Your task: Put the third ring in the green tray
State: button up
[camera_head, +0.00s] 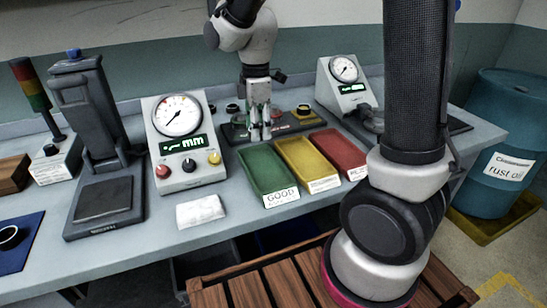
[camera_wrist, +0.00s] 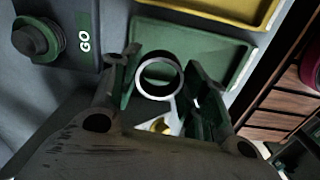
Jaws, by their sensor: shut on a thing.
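My gripper (camera_head: 265,133) is at the back of the bench, behind the green tray (camera_head: 267,192). In the wrist view my gripper (camera_wrist: 160,85) is shut on a metal ring (camera_wrist: 157,96), which sits between the two fingertips. The ring cannot be made out in the head view. The green tray (camera_wrist: 238,62) lies beyond the ring in the wrist view, and the part that shows is bare. In the head view the tray also looks empty and has a GOOD label on its front.
A yellow tray (camera_head: 300,155) and a red tray (camera_head: 342,147) stand right of the green one. A dark plate marked GO (camera_wrist: 85,45) carries a round piece (camera_wrist: 38,38).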

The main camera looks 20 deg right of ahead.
aim_at(259, 160)
notch_tip(259, 160, down, 8)
jog(key=shift+a+r, duration=0.1)
jog(key=shift+f, duration=0.2)
jog(key=o, duration=0.9)
notch_tip(259, 160, up, 12)
jog(key=s+d+r+m+t, duration=0.1)
jog(key=s+d+r+m, duration=0.1)
jog(key=s+d+m, duration=0.3)
jog(key=s+d+r+m+t, duration=0.1)
jog(key=s+d+r+m, duration=0.2)
jog(key=s+m, duration=0.3)
jog(key=s+d+r+m+t, duration=0.2)
jog(key=s+d+m, duration=0.3)
jog(key=s, duration=0.3)
jog(key=shift+d+r+m, duration=0.4)
jog(key=shift+d+r, duration=0.25)
jog(key=shift+d, duration=0.2)
